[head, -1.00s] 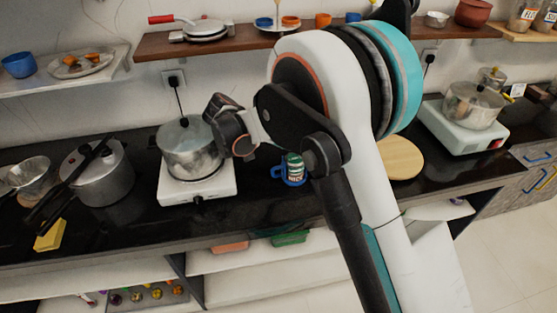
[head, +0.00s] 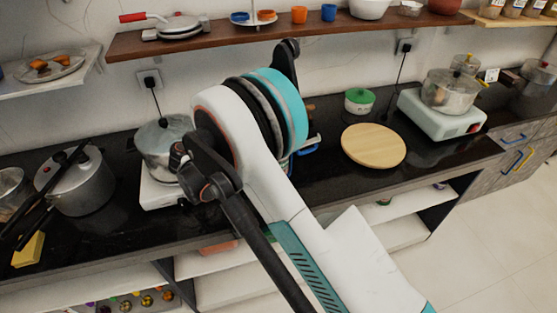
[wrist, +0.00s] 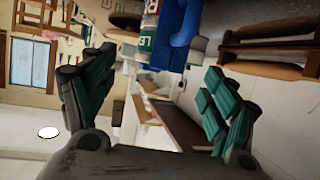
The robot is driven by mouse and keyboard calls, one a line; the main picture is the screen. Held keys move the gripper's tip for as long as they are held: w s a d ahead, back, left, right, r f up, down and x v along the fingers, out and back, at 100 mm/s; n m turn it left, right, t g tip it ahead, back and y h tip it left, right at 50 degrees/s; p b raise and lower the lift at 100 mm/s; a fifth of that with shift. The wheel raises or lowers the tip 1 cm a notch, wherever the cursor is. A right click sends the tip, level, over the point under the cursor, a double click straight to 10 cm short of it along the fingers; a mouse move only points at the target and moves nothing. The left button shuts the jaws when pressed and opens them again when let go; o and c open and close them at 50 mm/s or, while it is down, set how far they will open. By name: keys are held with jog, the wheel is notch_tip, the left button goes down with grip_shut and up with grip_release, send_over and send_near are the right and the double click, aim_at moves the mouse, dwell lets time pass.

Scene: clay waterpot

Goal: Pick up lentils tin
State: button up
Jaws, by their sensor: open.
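The lentils tin (wrist: 148,36) shows at the top of the wrist view, with a green label carrying the letters "LE". A label part with "R" sits just above it; I cannot tell if it is a separate tin. A blue mug (wrist: 180,35) is right beside the tin. My gripper (wrist: 153,78) is open and empty, its teal-padded fingers spread left and right. The tin lies beyond the fingertips, near the top middle of the gap. In the head view my arm hides the tin and most of the gripper; a bit of blue (head: 307,149) shows beside the arm.
A wooden shelf (head: 215,38) runs above. The counter in front of the board is clear.

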jog(key=shift+b+x, duration=1.1)
jog(key=shift+x, duration=1.7)
jog(key=shift+a, duration=0.1)
jog(key=c, duration=1.3)
